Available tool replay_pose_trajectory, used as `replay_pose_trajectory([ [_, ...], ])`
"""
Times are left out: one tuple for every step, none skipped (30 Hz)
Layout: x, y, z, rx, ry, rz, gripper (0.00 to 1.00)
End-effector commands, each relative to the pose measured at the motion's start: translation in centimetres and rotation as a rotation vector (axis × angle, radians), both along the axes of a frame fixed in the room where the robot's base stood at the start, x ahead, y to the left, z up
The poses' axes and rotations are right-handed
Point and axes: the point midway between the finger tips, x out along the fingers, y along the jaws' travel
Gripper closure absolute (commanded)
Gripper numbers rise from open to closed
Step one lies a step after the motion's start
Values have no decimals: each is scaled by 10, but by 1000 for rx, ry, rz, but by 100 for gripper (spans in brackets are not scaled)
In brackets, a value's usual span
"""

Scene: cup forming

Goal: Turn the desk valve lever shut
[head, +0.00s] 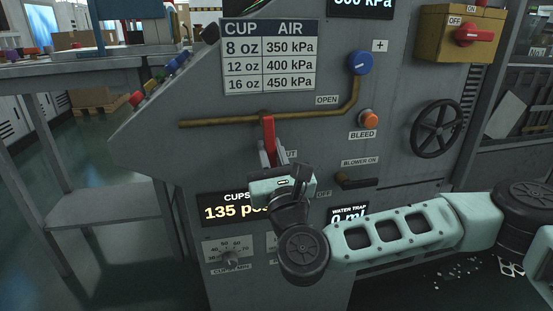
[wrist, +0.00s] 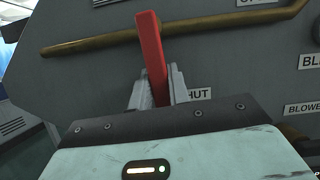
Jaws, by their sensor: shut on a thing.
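The valve lever is a red bar (head: 268,135) on the front of the grey machine, below a brass pipe (head: 215,122). It points upward across the pipe, and it also shows in the wrist view (wrist: 151,50). My gripper (head: 270,158) is at the lever's lower part, with a grey finger on each side of it. In the wrist view my gripper (wrist: 155,90) is shut on the lever. A label ending in "UT" (head: 290,154) is partly hidden behind my gripper. The "OPEN" label (head: 327,100) is up to the right, above the pipe.
My arm crosses the lower right. A metal table (head: 105,200) stands at left.

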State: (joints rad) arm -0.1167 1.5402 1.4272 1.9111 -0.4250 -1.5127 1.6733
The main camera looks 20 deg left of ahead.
Motion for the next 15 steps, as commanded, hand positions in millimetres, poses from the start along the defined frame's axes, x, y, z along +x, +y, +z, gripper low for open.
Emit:
replay_pose_trajectory([
  [-1,1,-3,18,12,-1,100],
  [-1,1,-2,27,18,-1,100],
  [-1,2,-2,38,24,-1,100],
  [-2,3,-2,44,28,-1,100],
  [-2,3,-2,50,32,0,100],
  [-2,3,-1,58,36,0,100],
  [-2,4,-1,63,40,0,100],
  [-2,4,-1,67,42,0,100],
  [-3,4,-1,71,44,0,100],
  [-3,4,-1,74,45,-1,100],
  [-3,4,0,76,46,0,100],
  [-3,4,0,78,48,0,100],
  [-3,4,0,79,48,-1,100],
  [-3,4,0,79,48,-1,100],
  [-3,4,0,79,48,-1,100],
])
